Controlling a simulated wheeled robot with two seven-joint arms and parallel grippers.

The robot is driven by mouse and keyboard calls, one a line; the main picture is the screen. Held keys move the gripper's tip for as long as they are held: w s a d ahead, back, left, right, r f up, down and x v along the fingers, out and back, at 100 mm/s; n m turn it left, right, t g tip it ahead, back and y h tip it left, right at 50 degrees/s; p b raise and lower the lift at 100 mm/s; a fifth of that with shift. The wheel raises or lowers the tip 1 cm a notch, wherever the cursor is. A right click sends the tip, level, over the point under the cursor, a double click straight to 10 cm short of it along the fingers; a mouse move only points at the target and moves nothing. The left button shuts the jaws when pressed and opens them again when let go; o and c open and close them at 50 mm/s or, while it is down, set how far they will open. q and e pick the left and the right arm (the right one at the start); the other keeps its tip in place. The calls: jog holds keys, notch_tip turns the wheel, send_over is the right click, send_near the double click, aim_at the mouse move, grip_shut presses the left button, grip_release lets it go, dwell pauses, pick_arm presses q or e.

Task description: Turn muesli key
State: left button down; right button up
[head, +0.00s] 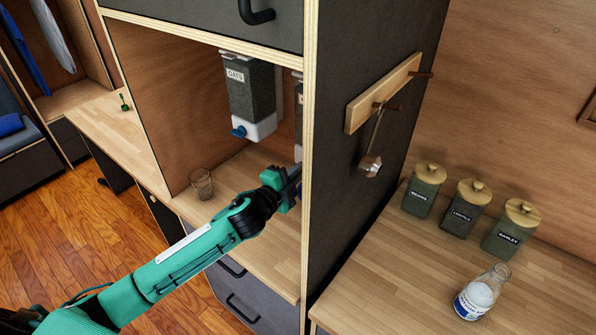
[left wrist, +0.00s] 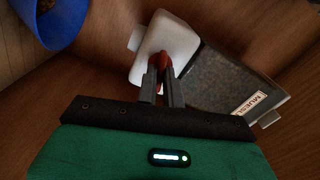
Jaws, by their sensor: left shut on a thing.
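The muesli dispenser (head: 298,92) is mostly hidden behind the cabinet's side panel in the head view. In the left wrist view it shows as a grey container (left wrist: 228,78) with a MUESLI label and a white base (left wrist: 165,42). The red muesli key (left wrist: 163,60) sits on the white base, between my fingertips. My left gripper (head: 291,180) reaches into the cabinet opening. In the left wrist view its fingers (left wrist: 162,72) are shut on the key. My right gripper is out of view.
An oats dispenser (head: 250,88) with a blue key hangs to the left. A glass (head: 201,184) stands on the shelf below. A blue bowl-like thing (left wrist: 42,25) is near the wrist. The cabinet side panel (head: 309,200) stands close to the gripper. Jars and a bottle (head: 480,295) stand right.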

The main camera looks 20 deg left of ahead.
pick_arm(q)
jog(key=shift+m, duration=1.5)
jog(key=c, duration=1.5)
grip_release()
jog(key=shift+c, duration=0.2)
jog(key=b+v, duration=0.4)
jog(key=v, duration=0.9)
jog(key=shift+s+b, duration=0.3)
jog(key=shift+s, duration=0.1)
jog(key=shift+o, duration=0.4)
jog(key=shift+a, duration=0.1)
